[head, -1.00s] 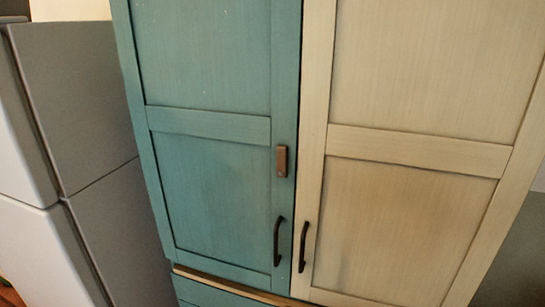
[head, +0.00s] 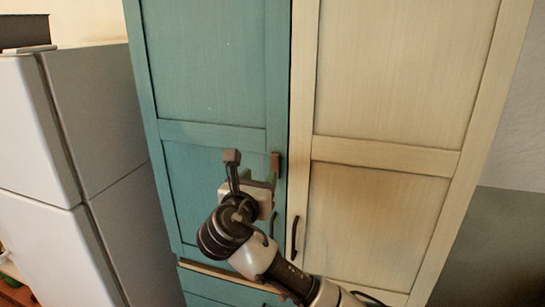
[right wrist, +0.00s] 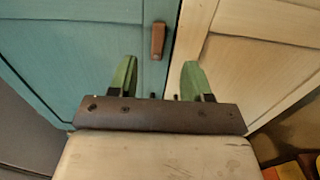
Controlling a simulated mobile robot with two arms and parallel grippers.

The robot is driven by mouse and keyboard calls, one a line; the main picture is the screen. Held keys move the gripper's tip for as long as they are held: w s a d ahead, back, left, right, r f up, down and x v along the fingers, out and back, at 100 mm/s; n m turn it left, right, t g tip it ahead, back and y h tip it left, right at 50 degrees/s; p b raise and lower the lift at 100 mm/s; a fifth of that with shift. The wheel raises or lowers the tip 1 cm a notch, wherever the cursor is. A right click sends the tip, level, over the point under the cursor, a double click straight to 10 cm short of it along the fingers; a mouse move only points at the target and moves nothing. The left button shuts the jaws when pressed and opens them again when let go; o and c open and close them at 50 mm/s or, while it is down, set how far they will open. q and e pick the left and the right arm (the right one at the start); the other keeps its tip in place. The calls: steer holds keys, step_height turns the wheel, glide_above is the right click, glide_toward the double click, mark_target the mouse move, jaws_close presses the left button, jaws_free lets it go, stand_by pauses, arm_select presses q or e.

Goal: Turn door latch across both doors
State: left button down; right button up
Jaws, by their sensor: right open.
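The door latch (head: 276,160) is a small brown bar on the teal door (head: 205,85), near its inner edge. It stands upright, wholly on the teal side, and does not cross the gap to the cream door (head: 395,75). It also shows in the right wrist view (right wrist: 158,40). My right gripper (head: 252,168) is open and empty in front of the teal door. In the right wrist view its green-sided fingers (right wrist: 159,70) are spread, with the latch ahead, between their lines and apart from them. My left gripper is not in view.
Dark bar handles hang below the latch, on the cream door (head: 295,237) and the teal door, the latter partly hidden by my right arm. A grey-white fridge (head: 100,120) stands left of the cabinet. A teal drawer (head: 215,288) lies below the doors.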

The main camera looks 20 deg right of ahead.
mark_target(275, 157)
steer(key=p+x, duration=0.4)
steer(key=x, duration=0.6)
steer(key=shift+w+d+f, duration=0.2)
steer(key=shift+w+d, duration=0.1)
steer(key=shift+w, duration=0.15)
jaws_close()
